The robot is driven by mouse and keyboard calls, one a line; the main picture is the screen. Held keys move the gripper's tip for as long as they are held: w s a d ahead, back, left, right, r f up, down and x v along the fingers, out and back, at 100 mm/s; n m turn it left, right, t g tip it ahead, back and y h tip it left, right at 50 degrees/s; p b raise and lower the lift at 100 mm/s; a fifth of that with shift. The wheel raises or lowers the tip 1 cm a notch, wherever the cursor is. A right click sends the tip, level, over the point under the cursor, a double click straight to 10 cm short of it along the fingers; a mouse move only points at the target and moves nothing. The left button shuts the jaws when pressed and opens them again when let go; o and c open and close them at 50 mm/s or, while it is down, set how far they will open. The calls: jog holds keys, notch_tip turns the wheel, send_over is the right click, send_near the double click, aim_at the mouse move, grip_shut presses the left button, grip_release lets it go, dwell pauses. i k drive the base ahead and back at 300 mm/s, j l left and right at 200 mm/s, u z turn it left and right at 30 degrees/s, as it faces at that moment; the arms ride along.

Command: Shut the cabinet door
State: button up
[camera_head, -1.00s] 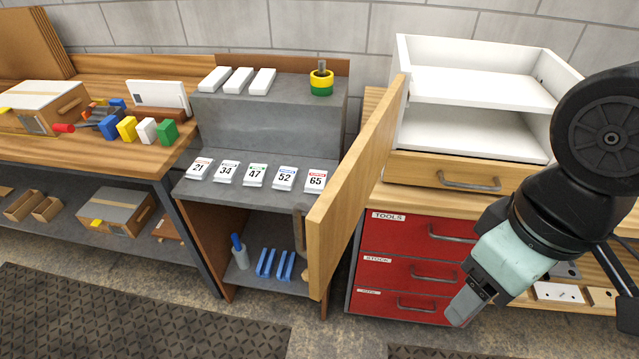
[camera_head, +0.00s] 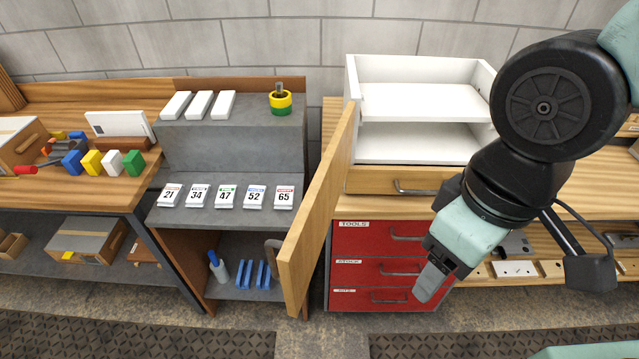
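The wooden cabinet door (camera_head: 318,215) stands wide open, swung out toward me from the right side of the grey cabinet (camera_head: 222,143). Its handle (camera_head: 273,252) shows partly at the door's left edge. The open lower compartment holds blue pieces and a small bottle. My gripper (camera_head: 428,284) points down to the right of the door, in front of the red drawers, apart from the door. Its fingers look close together, but from this side I cannot tell whether they are open or shut.
Red drawers (camera_head: 375,240) stand right of the door, under a white open-fronted unit (camera_head: 420,100) with a wooden drawer. Number cards (camera_head: 225,196) lie on the cabinet's ledge. A workbench (camera_head: 60,185) with coloured blocks is at left. Floor in front of the door is free.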

aim_at(298, 257)
jog(key=i+j, duration=0.45)
jog(key=j, duration=0.25)
jog(key=i+j, duration=0.25)
jog(key=j, duration=0.15)
